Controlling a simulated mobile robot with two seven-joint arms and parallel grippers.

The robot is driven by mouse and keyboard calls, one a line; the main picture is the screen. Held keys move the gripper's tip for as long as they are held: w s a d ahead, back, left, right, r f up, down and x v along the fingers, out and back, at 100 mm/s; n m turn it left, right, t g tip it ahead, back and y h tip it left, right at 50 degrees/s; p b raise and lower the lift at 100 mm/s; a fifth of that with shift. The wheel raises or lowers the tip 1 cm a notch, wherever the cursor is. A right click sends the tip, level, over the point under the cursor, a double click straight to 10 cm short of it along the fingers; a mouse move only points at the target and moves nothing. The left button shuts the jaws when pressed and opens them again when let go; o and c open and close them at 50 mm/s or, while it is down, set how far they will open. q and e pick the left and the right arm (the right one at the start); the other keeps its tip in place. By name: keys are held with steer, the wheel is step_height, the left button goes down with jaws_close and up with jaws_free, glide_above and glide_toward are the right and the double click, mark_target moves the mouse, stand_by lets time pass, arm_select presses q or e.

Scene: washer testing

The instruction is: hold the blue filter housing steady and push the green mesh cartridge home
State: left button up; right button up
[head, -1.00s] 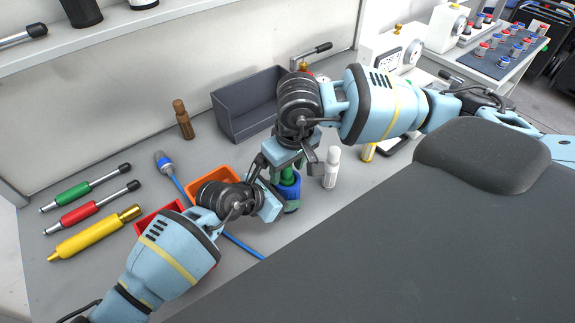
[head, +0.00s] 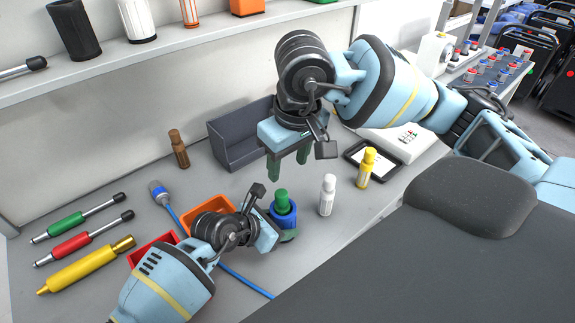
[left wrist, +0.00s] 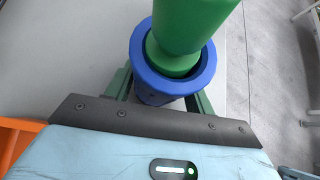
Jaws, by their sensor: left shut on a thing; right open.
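The blue filter housing (head: 284,217) stands upright on the bench, and it also shows in the left wrist view (left wrist: 154,87). The green mesh cartridge (head: 282,198) sits in the mouth of the housing with its upper part sticking out; it rises from the blue rim in the left wrist view (left wrist: 188,24). How deep it sits is hidden. My left gripper (head: 281,234) is shut on the housing low down, with a green finger on either side. My right gripper (head: 288,166) is open and empty, above and behind the cartridge, apart from it.
A white bottle (head: 327,195) and a yellow bottle (head: 366,168) stand to the right of the housing. An orange bin (head: 206,212) and a red bin (head: 153,249) lie left. A grey open bin (head: 240,151) stands behind. A blue cable (head: 245,283) runs along the bench.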

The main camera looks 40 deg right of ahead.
arm_select(q)
steer(key=o, duration=1.1)
steer(key=shift+c, duration=0.2)
steer(key=shift+a, duration=0.1)
steer(key=v, duration=1.1)
steer(key=shift+a+r, duration=0.3)
steer(key=shift+a, duration=0.05)
